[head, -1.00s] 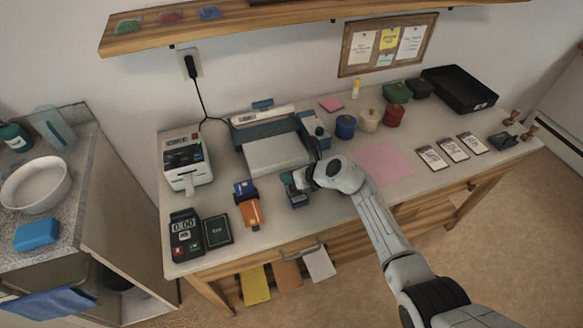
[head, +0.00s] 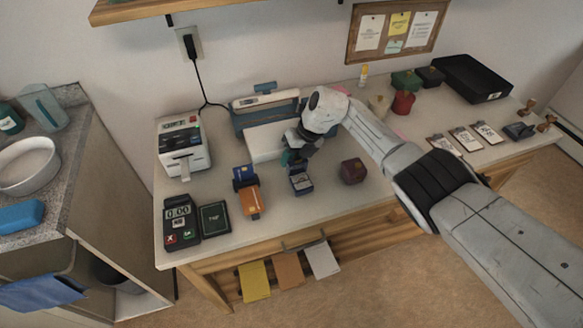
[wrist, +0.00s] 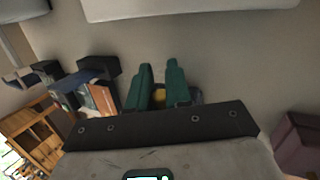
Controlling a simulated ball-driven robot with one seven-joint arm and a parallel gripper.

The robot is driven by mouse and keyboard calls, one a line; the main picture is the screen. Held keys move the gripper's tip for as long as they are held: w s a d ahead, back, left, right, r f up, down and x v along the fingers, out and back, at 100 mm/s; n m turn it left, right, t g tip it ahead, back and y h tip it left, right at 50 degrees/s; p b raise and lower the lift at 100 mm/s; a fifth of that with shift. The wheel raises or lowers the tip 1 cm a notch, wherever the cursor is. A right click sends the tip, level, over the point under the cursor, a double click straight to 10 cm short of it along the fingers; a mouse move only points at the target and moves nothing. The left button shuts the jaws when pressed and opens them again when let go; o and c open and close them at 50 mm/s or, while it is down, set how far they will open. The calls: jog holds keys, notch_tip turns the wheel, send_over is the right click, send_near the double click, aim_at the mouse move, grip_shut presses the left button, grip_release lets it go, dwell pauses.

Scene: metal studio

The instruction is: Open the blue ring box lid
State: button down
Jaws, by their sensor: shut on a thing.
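The blue ring box (head: 301,182) is a small dark blue box on the counter, right of the orange and blue device. It shows a paler patch; how far its lid is raised is too small to tell. My gripper (head: 288,158) is at the box's back side, reaching in from the right. In the wrist view my gripper (wrist: 158,88) has two teal fingers close together, with a small yellow piece (wrist: 159,97) between them. A blue-grey edge of the box (wrist: 196,96) shows beside the right finger; the fingers hide most of it.
The orange and blue device (head: 249,197) stands to the left, near a card terminal (head: 179,218) and a dark green booklet (head: 214,218). The front counter strip is clear.

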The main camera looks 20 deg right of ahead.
jog(key=f+g+b, duration=0.1)
jog(key=b, duration=0.2)
jog(key=shift+w+a+f, duration=0.1)
jog(key=shift+g+b, duration=0.4)
jog(key=shift+b, duration=1.05)
jog(key=c, duration=1.1)
grip_release()
jog(key=shift+r, duration=0.2)
jog(key=p+v, duration=0.2)
jog(key=v, duration=0.8)
jog(key=shift+r, duration=0.35)
jog(key=shift+c, duration=0.4)
